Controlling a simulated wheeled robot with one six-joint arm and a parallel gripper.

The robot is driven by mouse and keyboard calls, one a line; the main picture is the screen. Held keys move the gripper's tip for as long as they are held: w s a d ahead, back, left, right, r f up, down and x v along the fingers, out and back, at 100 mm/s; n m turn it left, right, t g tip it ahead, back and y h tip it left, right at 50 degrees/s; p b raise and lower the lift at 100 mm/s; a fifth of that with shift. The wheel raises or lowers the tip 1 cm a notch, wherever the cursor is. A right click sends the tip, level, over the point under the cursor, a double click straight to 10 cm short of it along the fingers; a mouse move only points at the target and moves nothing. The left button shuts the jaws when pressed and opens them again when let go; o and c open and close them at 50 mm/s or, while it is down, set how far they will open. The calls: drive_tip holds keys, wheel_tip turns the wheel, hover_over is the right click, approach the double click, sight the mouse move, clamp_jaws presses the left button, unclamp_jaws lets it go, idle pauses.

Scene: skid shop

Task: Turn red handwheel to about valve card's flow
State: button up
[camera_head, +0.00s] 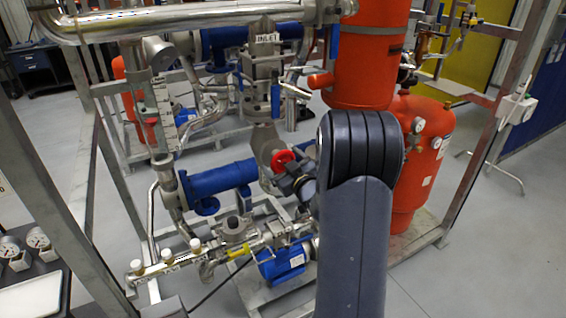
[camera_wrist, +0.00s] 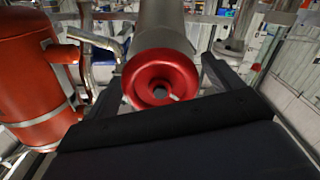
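The red handwheel (camera_wrist: 140,82) sits at the end of a thick grey cylindrical body in the middle of the wrist view. My gripper (camera_wrist: 161,68) has one dark finger to each side of the wheel, spread apart, with gaps visible between fingers and rim. A small pale mark shows on the wheel's face. In the head view the handwheel (camera_head: 281,159) shows beside the pipework, and my gripper (camera_head: 297,184) is close to it, partly hidden by my arm. I cannot make out a valve card or its flow reading.
A red tank (camera_head: 424,150) stands right of my arm, and a blue cylinder (camera_head: 217,179) lies to the left of the wheel. Pipes and a metal frame (camera_head: 112,165) crowd the area. Open grey floor (camera_head: 515,235) lies at the right.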

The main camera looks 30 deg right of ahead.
drive_tip(key=c, duration=0.8)
drive_tip(key=shift+f+b, duration=0.15)
drive_tip(key=shift+b, duration=0.45)
drive_tip(key=shift+f+n+b, duration=0.1)
drive_tip(key=shift+n+b, duration=0.4)
drive_tip(key=shift+b, duration=0.95)
drive_tip(key=shift+r+n+b, duration=0.25)
drive_tip(key=shift+n+b, duration=0.1)
drive_tip(key=shift+n, duration=0.05)
drive_tip(key=o, duration=0.9)
drive_tip(key=shift+o, duration=0.2)
